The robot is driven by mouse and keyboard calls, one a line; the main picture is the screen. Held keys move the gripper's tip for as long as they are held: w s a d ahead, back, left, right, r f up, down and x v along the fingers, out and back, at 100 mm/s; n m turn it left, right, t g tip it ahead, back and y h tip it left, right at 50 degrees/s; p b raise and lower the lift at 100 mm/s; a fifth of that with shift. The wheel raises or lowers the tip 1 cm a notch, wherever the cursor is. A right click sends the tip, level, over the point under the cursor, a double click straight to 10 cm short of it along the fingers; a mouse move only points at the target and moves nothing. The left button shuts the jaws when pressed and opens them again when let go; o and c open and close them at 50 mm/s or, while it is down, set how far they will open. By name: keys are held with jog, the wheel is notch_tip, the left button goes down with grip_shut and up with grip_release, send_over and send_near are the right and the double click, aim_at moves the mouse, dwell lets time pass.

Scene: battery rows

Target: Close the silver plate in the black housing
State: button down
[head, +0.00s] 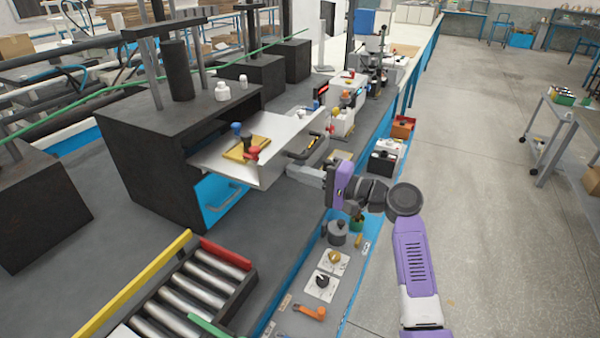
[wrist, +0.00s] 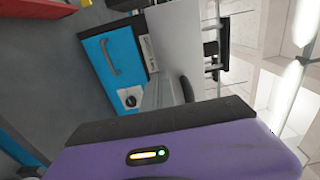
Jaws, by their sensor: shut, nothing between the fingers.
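The silver plate (head: 218,158) sticks out of the open front of the black housing (head: 150,165), with a bent front face (head: 283,150). A dark bar-like handle (head: 303,154) shows beside that face. A yellow piece (head: 246,149) with blue, black and red parts lies on the plate. My gripper (head: 294,171) is shut and empty, pointing left, close to the lower part of the front face; I cannot tell whether it touches. In the wrist view, the pale plate (wrist: 187,45) rises beyond my gripper (wrist: 160,85), whose fingertips are hard to make out.
A blue panel (head: 213,200) with a grey handle is below the plate. A roller conveyor (head: 195,290) with coloured rails stands at the front left. White bottles (head: 222,91) stand on the housing. Small bins (head: 385,157) and fittings line the bench's right edge; floor beyond is open.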

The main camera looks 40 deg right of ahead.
jog(key=shift+w, duration=0.1)
jog(key=b+x, duration=0.6)
jog(key=x, duration=1.3)
